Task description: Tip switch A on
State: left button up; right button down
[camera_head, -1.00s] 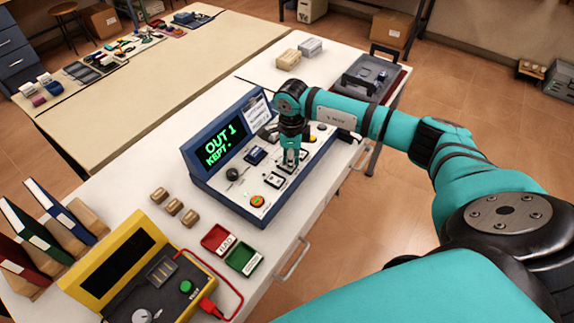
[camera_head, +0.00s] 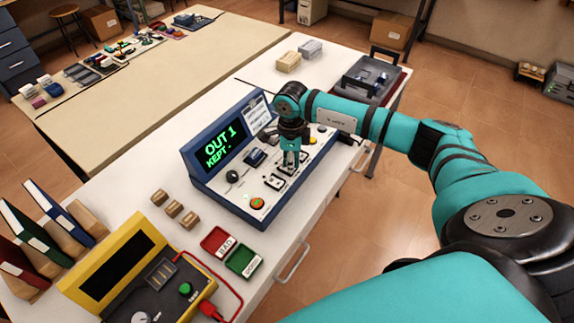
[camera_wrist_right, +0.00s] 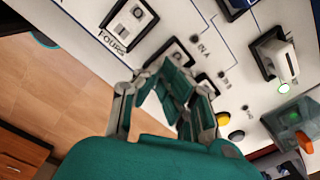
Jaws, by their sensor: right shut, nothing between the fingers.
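The blue-framed console (camera_head: 213,197) stands on the white table, with several switches on its pale panel. Its screen (camera_head: 219,143) reads "OUT 1 KEPT." in green. My right gripper (camera_head: 290,163) is shut and empty, pointing down over the panel by the black-framed switches. In the right wrist view, my gripper (camera_wrist_right: 180,97) is close to a black-framed switch (camera_wrist_right: 178,54) and hides part of it. Small labels beside it seem to end in A and B, but I cannot read them surely, nor tell that switch's position. My left gripper is not in view.
A white lever switch (camera_wrist_right: 279,57) and a yellow button (camera_wrist_right: 236,135) are on the panel. Red (camera_head: 217,239) and green (camera_head: 243,260) trays and a yellow tester (camera_head: 88,277) stand nearby.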

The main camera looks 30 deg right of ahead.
jog(key=shift+w+r+p, duration=0.1)
jog(key=shift+r+p, duration=1.5)
jog(key=shift+r, duration=1.55)
jog(key=shift+f, duration=0.1)
